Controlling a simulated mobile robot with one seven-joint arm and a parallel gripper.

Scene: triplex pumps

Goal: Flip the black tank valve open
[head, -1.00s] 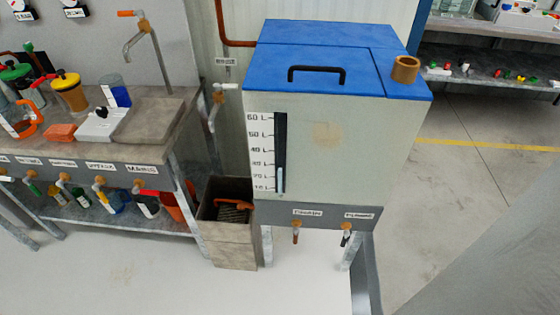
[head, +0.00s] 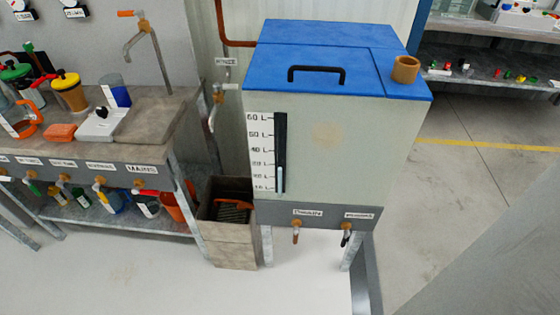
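The tank (head: 365,150) is a pale box with a blue lid (head: 330,55) and stands on metal legs. Two small valves stick out low on its front, each under a white label. The right valve (head: 347,235) has a black handle that looks tilted downward. The left valve (head: 296,231) has a brass body and a reddish lower part. The label text and exact handle angles are too small to read surely. My gripper is not in view.
A brown bin (head: 227,232) stands left of the tank, below a wall tap (head: 217,97). A workbench (head: 140,150) with jars and valves fills the left. Shelves (head: 490,75) stand at the back right. A grey surface covers the lower right corner. White floor is clear in front.

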